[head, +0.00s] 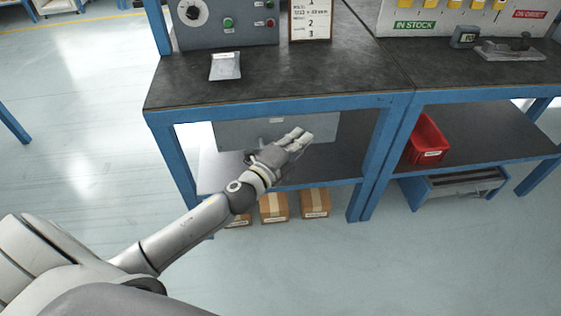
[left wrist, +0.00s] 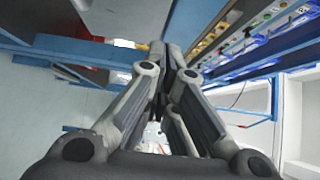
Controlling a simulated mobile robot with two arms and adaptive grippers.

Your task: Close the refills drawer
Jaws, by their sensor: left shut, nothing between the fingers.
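A grey drawer-like box (head: 235,132) with a small pale label sits under the front edge of the left bench top. No label on it can be read as refills, and I cannot tell how far out it stands. My left gripper (head: 301,138) is in front of its lower right part, with its fingers together and empty. Whether the fingertips touch the box cannot be told. In the left wrist view the left gripper (left wrist: 172,60) shows shut, with a grey surface (left wrist: 130,15) above it. My right gripper is out of view.
The blue-framed bench (head: 290,100) has a leg on each side of the arm. Cardboard boxes (head: 314,203) stand on the floor below. A red bin (head: 428,140) sits on the right bench's lower shelf. Open floor lies in front.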

